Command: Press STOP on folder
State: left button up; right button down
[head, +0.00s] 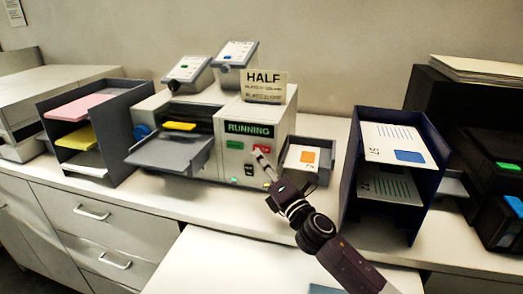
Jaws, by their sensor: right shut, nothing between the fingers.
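The folder (205,121) is a beige machine on the counter, with a dark display (249,129) reading RUNNING. A green button (235,145) sits on its front panel below the display. A red button (261,149) sits to the right of the green one and is partly covered by my gripper; its label is too small to read. My right gripper (260,154) is shut and empty, its tip at the red button. I cannot tell whether the tip touches it. My left gripper is not in view.
A sign reading HALF (264,86) stands on the machine. A grey tray (171,154) juts out at its front left. A dark paper rack (127,142) stands left, and a navy rack (436,192) stands right of my arm. A white surface (215,262) lies in front.

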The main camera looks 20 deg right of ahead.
jog(key=shift+w+d, duration=0.1)
jog(key=shift+w, duration=0.05)
jog(key=shift+w+d, duration=0.1)
jog(key=shift+w, duration=0.1)
dwell(0.3)
jog(key=shift+w+d, duration=0.3)
jog(key=shift+w, duration=0.1)
dwell(0.7)
jog(key=shift+s, duration=0.1)
jog(key=shift+s+a, duration=0.5)
jog(key=shift+s, duration=0.2)
jog(key=s+a, duration=0.1)
jog(key=s, duration=0.1)
jog(key=s+a+p, duration=0.1)
jog(key=s, duration=0.1)
jog(key=shift+a, duration=0.4)
dwell(0.8)
